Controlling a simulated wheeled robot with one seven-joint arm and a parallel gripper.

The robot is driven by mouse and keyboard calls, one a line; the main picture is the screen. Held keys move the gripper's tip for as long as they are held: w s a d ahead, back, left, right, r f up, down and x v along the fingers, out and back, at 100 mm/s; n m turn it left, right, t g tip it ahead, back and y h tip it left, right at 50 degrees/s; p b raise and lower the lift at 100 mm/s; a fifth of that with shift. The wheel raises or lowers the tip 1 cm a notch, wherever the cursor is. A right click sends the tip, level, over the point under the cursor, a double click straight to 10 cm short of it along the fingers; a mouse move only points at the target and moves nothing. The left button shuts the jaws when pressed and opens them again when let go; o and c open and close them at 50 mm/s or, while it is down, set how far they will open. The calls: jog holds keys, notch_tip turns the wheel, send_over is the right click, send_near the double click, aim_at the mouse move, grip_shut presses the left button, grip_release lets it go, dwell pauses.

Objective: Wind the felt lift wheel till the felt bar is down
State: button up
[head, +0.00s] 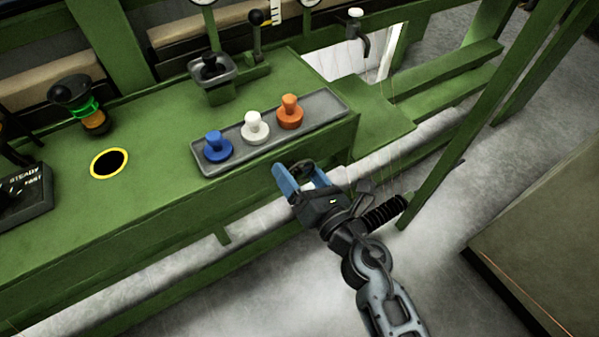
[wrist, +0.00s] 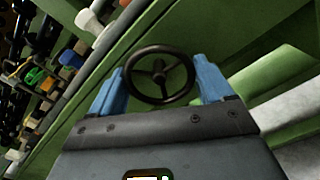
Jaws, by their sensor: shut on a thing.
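A dark three-spoked wheel (wrist: 160,73) sits on the front face of the green machine. In the wrist view it lies between the two blue fingertips of my gripper (wrist: 160,82), which is shut on its rim. In the head view my gripper (head: 292,175) is at the machine's front edge, below the tray of knobs, and hides most of the wheel (head: 303,167). I cannot pick out the felt bar for certain in either view, so its height cannot be told.
A grey tray (head: 330,101) with blue (head: 217,147), white (head: 255,128) and orange (head: 290,111) knobs lies just above the wheel. Levers (head: 256,40) and a yellow-ringed hole (head: 109,163) are on the green top. A green post (head: 465,130) stands right of my arm.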

jog(key=shift+s+f, duration=0.1)
jog(key=shift+f, duration=0.1)
jog(key=o, duration=0.9)
jog(key=shift+r, duration=0.1)
jog(key=shift+o, duration=0.2)
jog(key=v, duration=0.7)
jog(key=shift+s+d, duration=0.2)
jog(key=shift+s, duration=0.1)
